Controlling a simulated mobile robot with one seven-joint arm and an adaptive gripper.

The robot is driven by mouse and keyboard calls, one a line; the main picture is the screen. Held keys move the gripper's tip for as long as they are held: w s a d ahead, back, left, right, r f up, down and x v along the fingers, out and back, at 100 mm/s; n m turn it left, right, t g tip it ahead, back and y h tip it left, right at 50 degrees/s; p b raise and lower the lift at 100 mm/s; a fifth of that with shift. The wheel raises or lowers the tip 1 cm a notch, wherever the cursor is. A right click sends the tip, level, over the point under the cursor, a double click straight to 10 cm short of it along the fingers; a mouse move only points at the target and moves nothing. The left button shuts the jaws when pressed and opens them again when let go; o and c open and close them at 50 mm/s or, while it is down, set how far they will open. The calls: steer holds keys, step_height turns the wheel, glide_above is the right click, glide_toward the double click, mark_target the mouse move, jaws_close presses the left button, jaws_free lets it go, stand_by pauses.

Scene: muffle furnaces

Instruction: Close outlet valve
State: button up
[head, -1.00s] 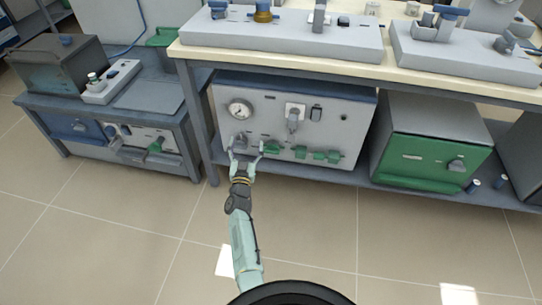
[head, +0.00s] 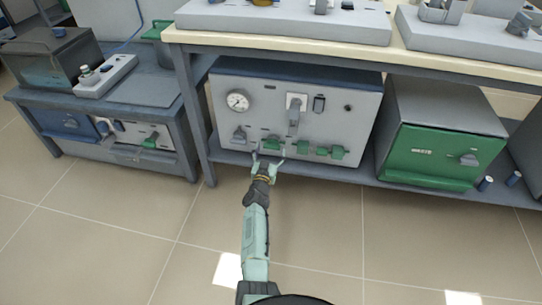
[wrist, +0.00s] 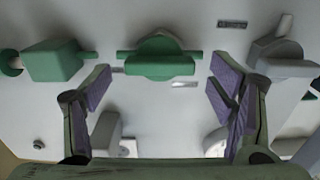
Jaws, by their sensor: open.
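A white control panel (head: 330,120) on the lower shelf carries several green valve handles and a grey knob (head: 239,135). The green valve handle (head: 271,143) nearest the grey knob is straight ahead of my gripper (head: 268,158). My gripper is open and empty. In the wrist view, that green handle (wrist: 158,57) lies just beyond and between the purple-padded fingers, its bar crosswise. I see no contact. Another green handle (wrist: 55,61) is to its left there, and the grey knob (wrist: 280,55) to its right. The panel labels are too small to read, so I cannot tell which handle is the outlet valve.
A gauge (head: 237,101) and a grey lever (head: 295,112) are above. A table leg (head: 194,120) stands to the left, a green-fronted furnace (head: 440,155) to the right. The floor in front is clear.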

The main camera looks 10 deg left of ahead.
steer(key=shift+w, duration=0.65)
steer(key=shift+c, duration=0.2)
steer(key=c, duration=1.1)
